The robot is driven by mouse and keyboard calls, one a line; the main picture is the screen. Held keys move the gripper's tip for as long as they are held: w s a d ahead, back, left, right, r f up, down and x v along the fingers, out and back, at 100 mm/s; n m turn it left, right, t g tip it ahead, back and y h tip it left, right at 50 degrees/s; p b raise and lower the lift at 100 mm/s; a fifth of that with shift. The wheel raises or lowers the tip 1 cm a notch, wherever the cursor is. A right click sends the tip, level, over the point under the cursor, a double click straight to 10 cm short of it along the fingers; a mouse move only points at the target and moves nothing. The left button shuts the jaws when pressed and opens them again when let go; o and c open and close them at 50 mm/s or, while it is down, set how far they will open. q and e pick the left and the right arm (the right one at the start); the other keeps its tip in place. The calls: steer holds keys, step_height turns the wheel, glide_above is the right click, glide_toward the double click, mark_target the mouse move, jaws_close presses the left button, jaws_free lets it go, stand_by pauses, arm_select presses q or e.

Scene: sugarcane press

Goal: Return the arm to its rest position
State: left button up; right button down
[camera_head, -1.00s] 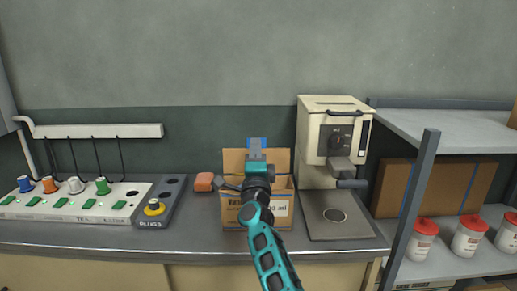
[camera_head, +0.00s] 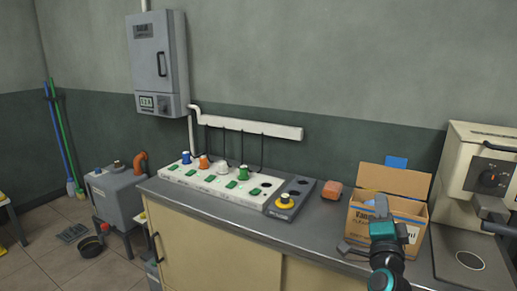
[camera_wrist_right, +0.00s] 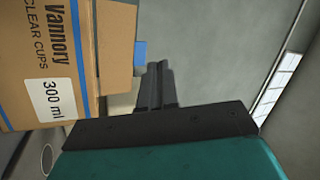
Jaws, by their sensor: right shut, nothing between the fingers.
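My left gripper is not in view.
A counter (camera_head: 325,232) holds a control panel (camera_head: 215,181) with coloured knobs, an orange block (camera_head: 332,191) and a cream machine (camera_head: 470,165) right of the box. A grey wall cabinet (camera_head: 158,62) hangs at upper left. Open floor shows at lower left.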

steer(key=s+a+f+n+g+y, duration=0.3)
steer(key=s+a+f+n+y, duration=0.1)
steer(key=s+f+n, duration=0.4)
steer(key=s+a+f+n+g+y, duration=0.2)
steer(key=s+a+f+n+y, duration=0.3)
steer(key=f, duration=0.6)
steer(key=s+a+f+n+g, duration=0.2)
steer(key=s+f+n, duration=0.1)
steer(key=s, duration=0.5)
steer(key=s+a+f+n+g, duration=0.2)
steer(key=s+f, duration=0.3)
steer(key=s, duration=0.4)
steer(key=shift+a+f+n+g, duration=0.25)
steer(key=shift+f+n+g, duration=0.05)
steer(key=shift+n+g, duration=0.4)
steer(key=shift+w+d, duration=0.1)
steer(key=shift+w, duration=0.05)
